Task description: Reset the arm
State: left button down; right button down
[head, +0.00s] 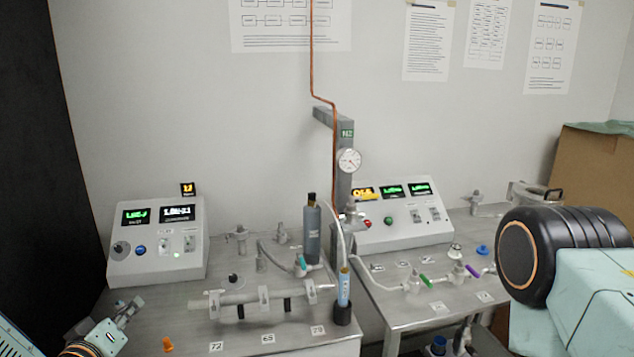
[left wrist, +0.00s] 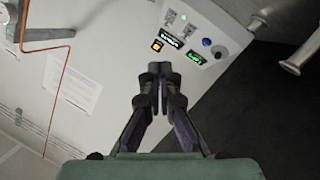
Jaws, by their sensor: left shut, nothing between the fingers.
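My left gripper (head: 128,314) is at the lower left of the head view, by the left edge of the left table. In the left wrist view its two dark fingers (left wrist: 160,70) are together, with nothing between them. The fingers point toward the wall and the left control box (head: 158,240), which shows rotated in the left wrist view (left wrist: 205,38). The large black rounded part and pale green link at the right of the head view belong to my own body. My right gripper is not in view.
The left table (head: 185,310) carries a horizontal glass tube (head: 262,296), a grey cylinder (head: 312,235) and an orange piece (head: 167,344). The right table (head: 400,318) holds valves and another control box (head: 400,220). A copper pipe (head: 312,60) runs down the wall. A cardboard box (head: 590,170) stands far right.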

pick_arm(q)
jog(key=s+d+f+m+g+b, duration=0.15)
jog(key=s+d+f+g, duration=0.25)
jog(key=s+f, duration=0.45)
jog(key=s+d+f+m+g+b, duration=0.1)
jog(key=s+d+f+g+b, duration=0.3)
jog(key=f, duration=0.7)
jog(key=s+d+f+m+g+b, duration=0.1)
jog(key=s+d+f+g+b, duration=0.1)
jog(key=s+f, duration=0.4)
jog(key=s+d+f+m+g+b, duration=0.1)
jog(key=s+f+g+b, duration=0.2)
jog(key=s, duration=0.8)
jog(key=s+d+f+m+g+b, duration=0.2)
jog(key=s+f+b, duration=0.3)
jog(key=s+f, duration=0.3)
jog(key=shift+s+d+f+g+b, duration=0.35)
jog(key=shift+f+g, duration=0.25)
jog(key=shift+g, duration=0.1)
